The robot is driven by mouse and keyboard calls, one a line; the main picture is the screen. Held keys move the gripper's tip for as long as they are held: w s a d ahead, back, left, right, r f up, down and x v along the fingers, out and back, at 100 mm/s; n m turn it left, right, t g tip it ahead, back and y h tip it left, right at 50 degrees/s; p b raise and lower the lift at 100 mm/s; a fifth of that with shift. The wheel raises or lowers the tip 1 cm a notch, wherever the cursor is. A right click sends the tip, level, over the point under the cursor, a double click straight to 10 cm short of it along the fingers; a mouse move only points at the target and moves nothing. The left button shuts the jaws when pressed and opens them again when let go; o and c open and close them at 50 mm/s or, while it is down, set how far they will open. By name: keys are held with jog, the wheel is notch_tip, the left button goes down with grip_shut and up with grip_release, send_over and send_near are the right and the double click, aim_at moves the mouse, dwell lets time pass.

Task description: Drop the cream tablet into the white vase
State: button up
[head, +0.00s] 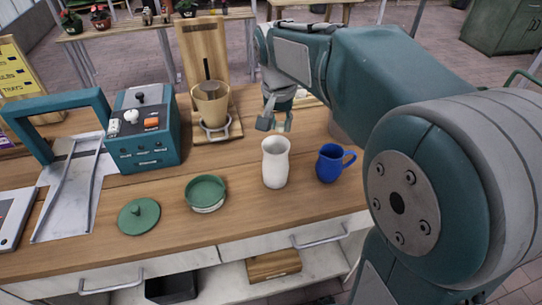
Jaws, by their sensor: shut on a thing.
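The white vase (275,165) stands upright on the wooden table, near the middle of the head view. My gripper (275,124) hangs just above and slightly behind the vase's mouth in the picture, pointing down. It is shut on a small pale thing that fits the cream tablet (280,125); its outline is hard to make out at this size. The tablet is apart from the vase, and the inside of the vase is hardly visible.
A blue mug (331,163) stands close to the vase's right. A green-rimmed bowl (206,193) and a green lid (138,215) lie to the left. Behind are a teal control box (145,135) and a wooden stand with a tan cup (211,102). The table's front edge is nearby.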

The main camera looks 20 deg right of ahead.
jog(key=f, duration=0.2)
jog(key=d+f, duration=0.1)
jog(key=f, duration=0.2)
jog(key=shift+d+f, duration=0.1)
jog(key=shift+d, duration=0.1)
jog(key=shift+a, duration=0.45)
jog(key=o, duration=0.8)
jog(key=shift+d, duration=0.35)
notch_tip(320, 180, up, 12)
send_over(284, 139)
jog(key=s+a, duration=0.2)
jog(key=s, duration=0.2)
jog(key=shift+s+f, duration=0.1)
jog(key=shift+f, duration=0.05)
